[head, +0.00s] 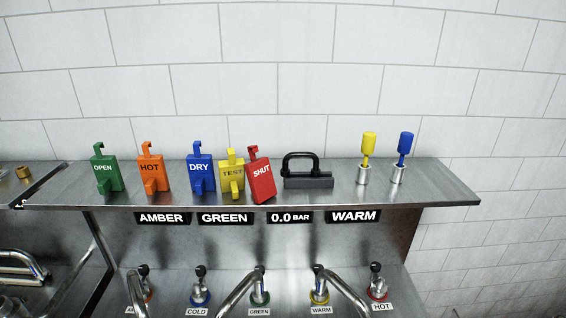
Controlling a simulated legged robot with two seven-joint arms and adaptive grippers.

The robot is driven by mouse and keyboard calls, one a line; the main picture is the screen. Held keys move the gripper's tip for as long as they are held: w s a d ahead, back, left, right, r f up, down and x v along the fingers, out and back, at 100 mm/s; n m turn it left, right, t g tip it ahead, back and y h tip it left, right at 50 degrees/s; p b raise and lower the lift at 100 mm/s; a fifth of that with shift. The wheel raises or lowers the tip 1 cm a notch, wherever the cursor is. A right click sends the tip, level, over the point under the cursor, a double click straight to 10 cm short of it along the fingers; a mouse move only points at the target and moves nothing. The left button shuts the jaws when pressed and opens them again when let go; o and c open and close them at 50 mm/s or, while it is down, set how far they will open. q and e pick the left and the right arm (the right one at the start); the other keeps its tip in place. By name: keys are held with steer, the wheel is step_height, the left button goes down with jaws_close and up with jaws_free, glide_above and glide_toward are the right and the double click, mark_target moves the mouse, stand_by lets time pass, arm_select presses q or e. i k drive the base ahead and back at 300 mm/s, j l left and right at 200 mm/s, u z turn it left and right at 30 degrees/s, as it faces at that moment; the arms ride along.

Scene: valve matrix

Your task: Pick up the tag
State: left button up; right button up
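Several coloured tags with hooked tops stand in a row on the metal shelf (330,200). From left to right they are a green OPEN tag (107,178), an orange HOT tag (154,184), a blue DRY tag (201,184), a yellow TEST tag (232,186) and a red SHUT tag (262,191). The red tag leans and stands very close to the yellow one, slightly overlapping it in the view. Neither of my grippers is in the head view.
Right of the tags are a black-handled block (308,182), a yellow-topped tool (367,146) and a blue-topped tool (404,147) in metal holders. Below the shelf are labels, including AMBER (162,218), several valves and curved metal pipes. A tiled wall (280,60) stands behind.

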mark_target(259, 173)
steer(key=k+z, duration=0.15)
steer(key=z, duration=0.35)
steer(key=k+l+z, duration=0.1)
steer(key=z, duration=0.4)
steer(key=k+l+z, duration=0.1)
steer(key=z, duration=0.35)
steer(key=i+l, duration=0.05)
steer(key=l, duration=0.05)
